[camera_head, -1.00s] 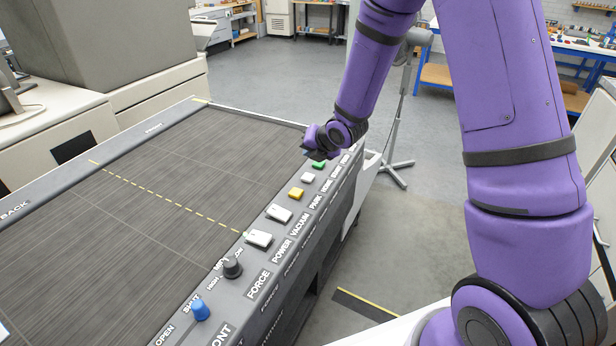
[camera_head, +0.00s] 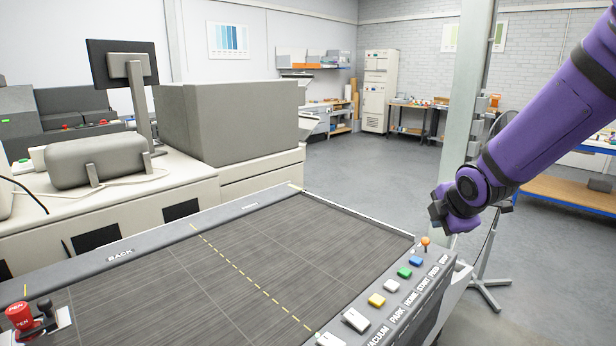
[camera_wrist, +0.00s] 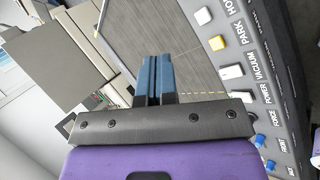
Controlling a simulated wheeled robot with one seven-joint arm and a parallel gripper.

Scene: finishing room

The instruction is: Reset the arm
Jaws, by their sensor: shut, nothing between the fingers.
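My purple arm (camera_head: 555,115) reaches in from the right in the head view. My gripper (camera_head: 440,212) is at its lower end, raised above the far right corner of the flat cutting table (camera_head: 225,262). In the wrist view my gripper (camera_wrist: 153,78) shows two blue fingers side by side, shut with nothing between them. The control panel (camera_head: 425,300) runs along the table's right edge, below the gripper.
A large grey machine (camera_head: 230,120) and a monitor (camera_head: 122,64) stand behind the table. A grey pillar (camera_head: 468,90) and a stand (camera_head: 486,262) are near my arm. Open floor (camera_head: 365,180) lies beyond.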

